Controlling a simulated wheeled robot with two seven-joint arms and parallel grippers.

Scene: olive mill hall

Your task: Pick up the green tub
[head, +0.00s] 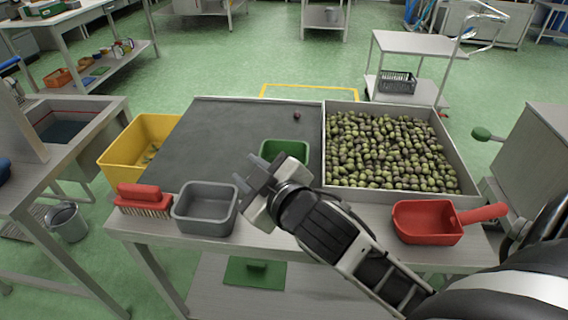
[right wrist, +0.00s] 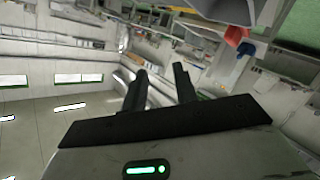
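The green tub (head: 286,149) stands on the dark grey mat (head: 220,135) near the middle of the table, left of the olive tray. My right gripper (head: 246,168) is in front of and to the left of the tub in the head view, and part of the gripper and wrist hides the tub's near side. Its two fingers are apart with nothing between them, which also shows in the right wrist view (right wrist: 160,72). I cannot tell its exact height above the table. The tub cannot be made out in the right wrist view. My left gripper is not in view.
A grey tub (head: 206,224) and a red brush (head: 144,210) sit at the front left. A yellow crate (head: 113,165) is at the left. A steel tray (head: 450,160) of olives is right, with a red scoop (head: 425,236) before it. The mat's back half is mostly clear.

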